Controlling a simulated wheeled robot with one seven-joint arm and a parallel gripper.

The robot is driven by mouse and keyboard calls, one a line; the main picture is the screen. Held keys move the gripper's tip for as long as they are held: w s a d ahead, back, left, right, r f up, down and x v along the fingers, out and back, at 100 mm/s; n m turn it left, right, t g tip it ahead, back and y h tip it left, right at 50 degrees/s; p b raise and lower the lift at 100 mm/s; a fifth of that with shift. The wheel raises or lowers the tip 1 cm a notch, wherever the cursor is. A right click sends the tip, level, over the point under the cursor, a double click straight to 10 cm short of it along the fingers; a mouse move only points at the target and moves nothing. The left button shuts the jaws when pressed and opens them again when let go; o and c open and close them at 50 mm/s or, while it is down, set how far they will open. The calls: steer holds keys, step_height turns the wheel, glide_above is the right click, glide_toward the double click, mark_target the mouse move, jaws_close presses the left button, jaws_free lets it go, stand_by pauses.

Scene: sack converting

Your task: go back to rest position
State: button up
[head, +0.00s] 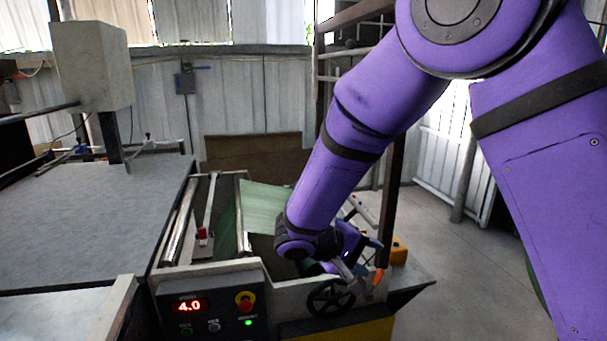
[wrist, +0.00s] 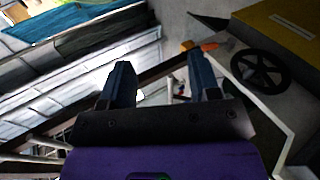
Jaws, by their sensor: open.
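My gripper (wrist: 162,82) shows in the wrist view with its two dark blue fingers apart and nothing between them. In the head view my purple arm reaches down over the right end of the machine, and my gripper (head: 376,262) is partly hidden there, near the black handwheel (head: 331,298). The handwheel also shows in the wrist view (wrist: 261,71), to the right of the fingers and apart from them. An orange-red tip (head: 379,276) is close to the gripper in the head view.
The machine's control panel (head: 211,305) has a red display reading 4.0 and a red emergency button (head: 244,301). A green sheet (head: 262,208) lies in the machine. A grey table (head: 95,220) stands at left. A dark post (head: 391,200) rises behind my arm. Concrete floor (head: 445,235) is free at right.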

steer(key=s+d+r+m+g+y, duration=0.3)
steer(key=s+d+r+y, duration=0.3)
steer(key=s+d+r, duration=0.55)
steer(key=s+d+r+t+y, duration=0.2)
steer(key=s+d+r, duration=0.1)
steer(key=s, duration=0.3)
steer(key=s+d+r+m+t+y, duration=0.1)
steer(key=s+d+r+t+y, duration=0.1)
steer(key=s+r, duration=0.3)
steer(key=shift+s+d+m+y, duration=0.35)
steer(key=shift+s+y, duration=0.35)
steer(key=shift+s, duration=0.3)
stand_by(0.3)
